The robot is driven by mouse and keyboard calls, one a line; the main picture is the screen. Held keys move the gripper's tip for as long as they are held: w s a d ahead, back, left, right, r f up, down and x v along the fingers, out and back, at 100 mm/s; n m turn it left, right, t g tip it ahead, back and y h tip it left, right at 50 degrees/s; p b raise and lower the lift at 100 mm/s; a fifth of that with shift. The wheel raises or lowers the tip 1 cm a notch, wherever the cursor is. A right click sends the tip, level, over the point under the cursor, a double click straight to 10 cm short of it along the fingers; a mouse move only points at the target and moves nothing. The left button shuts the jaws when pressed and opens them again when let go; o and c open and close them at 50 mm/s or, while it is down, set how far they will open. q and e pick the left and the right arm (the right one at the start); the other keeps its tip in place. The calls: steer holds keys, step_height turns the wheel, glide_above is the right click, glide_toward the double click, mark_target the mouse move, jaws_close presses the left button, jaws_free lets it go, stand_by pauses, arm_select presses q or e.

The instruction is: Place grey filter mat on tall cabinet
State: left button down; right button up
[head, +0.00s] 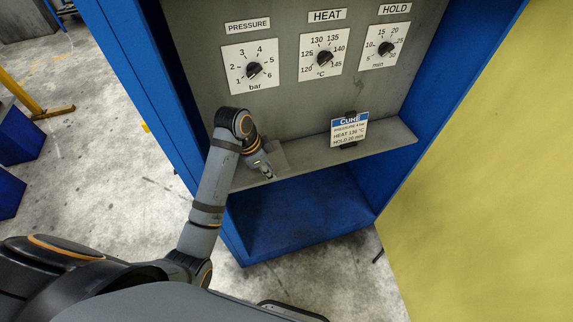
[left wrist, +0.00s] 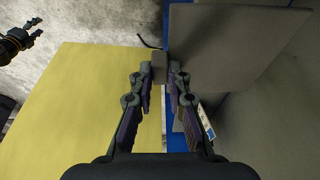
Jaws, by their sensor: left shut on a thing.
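The tall blue cabinet (head: 150,125) has a grey front panel and a grey shelf (head: 385,143). My left gripper (head: 268,174) is over the left part of that shelf. The grey filter mat (head: 281,158) shows as a small grey square right at the gripper, partly hidden by it. In the left wrist view my left gripper (left wrist: 160,72) is shut on a grey piece (left wrist: 159,66), which looks like the mat seen edge-on. I cannot tell whether the mat touches the shelf. My right gripper (left wrist: 36,30) shows in the left wrist view, away from the cabinet, apparently open and empty.
Pressure (head: 249,69), heat (head: 323,58) and hold (head: 386,48) dials sit on the panel. A cure card (head: 349,130) stands on the shelf, right of my left gripper. The shelf's right end looks clear.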

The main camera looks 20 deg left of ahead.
mark_target(272, 160)
arm_select(q)
steer(key=w, duration=0.3)
steer(key=shift+a+f+p, duration=0.2)
steer(key=shift+f+p, duration=0.1)
steer(key=w+f, duration=0.2)
steer(key=f, duration=0.1)
steer(key=w+f, duration=0.1)
steer(key=f, duration=0.1)
steer(key=shift+w+a, duration=0.15)
steer(key=shift+w, duration=0.15)
steer(key=shift+w+f+p, duration=0.3)
steer(key=shift+f, duration=0.1)
steer(key=shift+w+f, duration=0.15)
steer(key=shift+f, duration=0.25)
step_height(272, 160, down, 2)
steer(key=shift+f+p, duration=0.2)
steer(key=shift+p, duration=0.55)
steer(key=shift+f, duration=0.2)
arm_select(e)
step_height(272, 160, up, 3)
steer(key=shift+r, duration=0.15)
arm_select(q)
steer(key=shift+f, duration=0.1)
steer(key=c, duration=1.3)
jaws_free()
